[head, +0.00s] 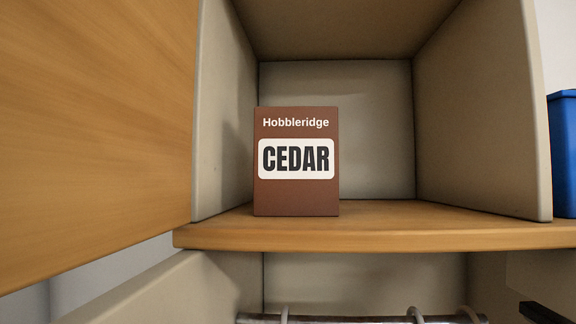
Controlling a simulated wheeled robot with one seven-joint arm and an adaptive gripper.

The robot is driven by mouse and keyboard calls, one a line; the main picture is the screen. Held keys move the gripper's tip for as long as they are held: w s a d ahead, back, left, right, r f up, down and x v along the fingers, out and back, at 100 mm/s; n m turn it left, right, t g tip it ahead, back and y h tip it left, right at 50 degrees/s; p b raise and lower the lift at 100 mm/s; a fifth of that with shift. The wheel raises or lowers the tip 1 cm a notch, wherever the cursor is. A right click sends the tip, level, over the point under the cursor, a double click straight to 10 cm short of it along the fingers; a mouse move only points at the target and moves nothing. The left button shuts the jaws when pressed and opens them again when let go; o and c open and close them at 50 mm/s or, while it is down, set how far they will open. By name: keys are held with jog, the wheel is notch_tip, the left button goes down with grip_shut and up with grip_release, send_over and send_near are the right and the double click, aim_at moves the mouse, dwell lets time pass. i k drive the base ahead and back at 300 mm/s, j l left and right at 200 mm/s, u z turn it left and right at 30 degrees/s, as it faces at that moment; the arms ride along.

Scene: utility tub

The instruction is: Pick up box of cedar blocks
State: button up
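The box of cedar blocks (297,193) is a brown upright carton in the head view. It has "Hobbleridge" at the top and "CEDAR" in black on a white label. It stands on the wooden shelf (380,238), close to the shelf's front edge and left of the middle of the compartment. Its front faces me and nothing covers it. I cannot make out my gripper in this view, and nothing is touching the box.
Beige side walls (483,110) and a low ceiling enclose the compartment. A wooden door or panel (90,120) fills the left side. The shelf right of the box is clear. A blue bin (564,150) stands beyond the right wall. A rail (350,319) with hooks runs below.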

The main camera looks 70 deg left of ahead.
aim_at(296, 149)
jog(key=i+l+u, duration=0.1)
jog(key=u, duration=1.55)
jog(key=j+u, duration=0.1)
jog(key=u, duration=0.35)
jog(key=j+u, duration=0.15)
jog(key=u, duration=0.25)
